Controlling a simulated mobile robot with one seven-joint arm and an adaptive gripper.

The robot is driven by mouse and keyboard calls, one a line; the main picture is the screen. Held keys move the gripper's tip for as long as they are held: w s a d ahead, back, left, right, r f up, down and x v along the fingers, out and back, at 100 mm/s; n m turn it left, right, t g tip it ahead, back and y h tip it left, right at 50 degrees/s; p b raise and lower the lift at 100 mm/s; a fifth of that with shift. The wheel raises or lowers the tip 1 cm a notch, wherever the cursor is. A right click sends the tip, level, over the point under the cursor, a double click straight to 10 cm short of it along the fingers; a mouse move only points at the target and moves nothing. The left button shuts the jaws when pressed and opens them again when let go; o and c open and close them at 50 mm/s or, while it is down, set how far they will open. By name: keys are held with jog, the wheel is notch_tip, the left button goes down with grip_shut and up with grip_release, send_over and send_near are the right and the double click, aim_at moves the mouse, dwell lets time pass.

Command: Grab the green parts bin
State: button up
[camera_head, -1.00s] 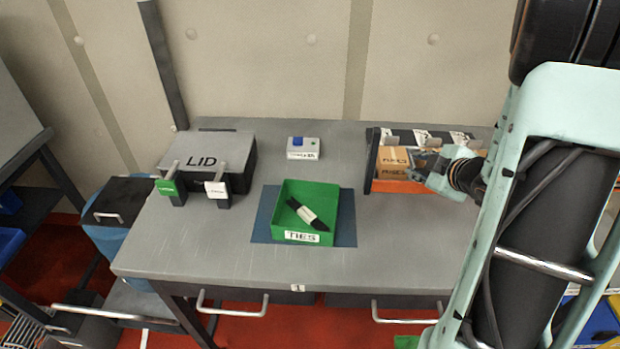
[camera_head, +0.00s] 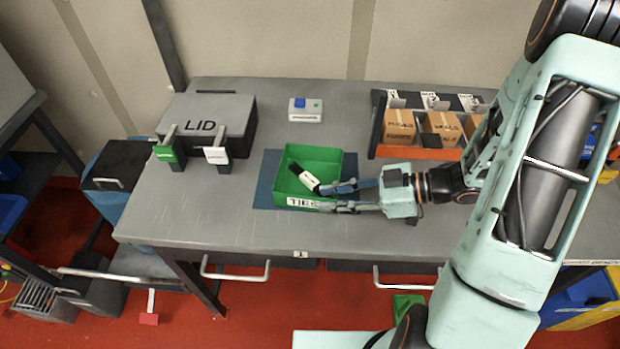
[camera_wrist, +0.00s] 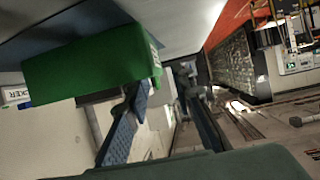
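The green parts bin (camera_head: 312,156) stands on the blue mat (camera_head: 264,180) on the workbench. Its front label reads TIES, partly covered by a finger of my gripper. A dark bundle with a white band (camera_head: 306,178) lies in the bin. My gripper (camera_head: 326,197) reaches in from the right at the bin's front right corner, fingers apart. One finger shows over the right side, the other along the front; I cannot tell whether they touch it. In the wrist view the bin (camera_wrist: 85,68) is at upper left, beside the spread fingers (camera_wrist: 165,90).
A small device with a blue button (camera_head: 305,109) is behind the bin. A rack with cardboard boxes (camera_head: 399,126) stands at back right. The bench front left is clear.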

aim_at(304, 196)
jog(key=x, duration=0.6)
jog(key=shift+w+a+r, duration=0.2)
jog(key=shift+w+a, duration=0.05)
jog(key=shift+a, duration=0.1)
grip_shut()
